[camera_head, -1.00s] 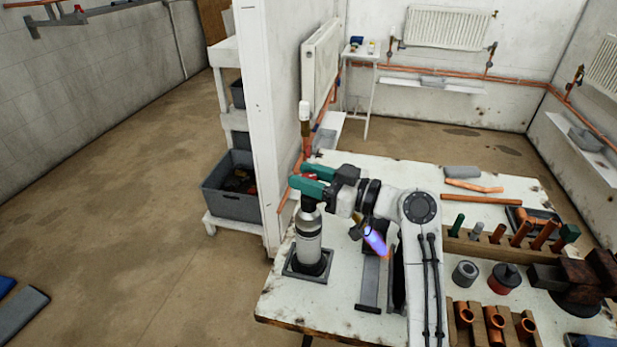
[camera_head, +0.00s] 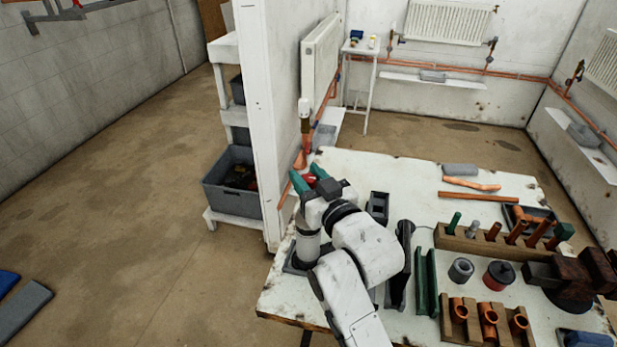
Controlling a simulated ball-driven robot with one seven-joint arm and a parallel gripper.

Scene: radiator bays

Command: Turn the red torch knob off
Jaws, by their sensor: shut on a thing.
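The red torch knob (camera_head: 310,181) shows as a small red patch between the two green fingers of my gripper (camera_head: 307,176). My gripper is shut on it, and the fingers hide most of it. The torch's pale cylinder (camera_head: 307,248) stands upright below my wrist on the bench, in a dark square base (camera_head: 291,262). My arm covers part of the cylinder and the area right of it. No flame shows; my arm covers the place where it was visible earlier, so I cannot tell whether it burns.
The white bench (camera_head: 400,175) carries a wooden rack (camera_head: 470,245) of copper pipes, a dark vise (camera_head: 575,285), a grey can (camera_head: 461,270) and a red-black tin (camera_head: 499,275). A white partition (camera_head: 262,120) stands close behind and left of the torch.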

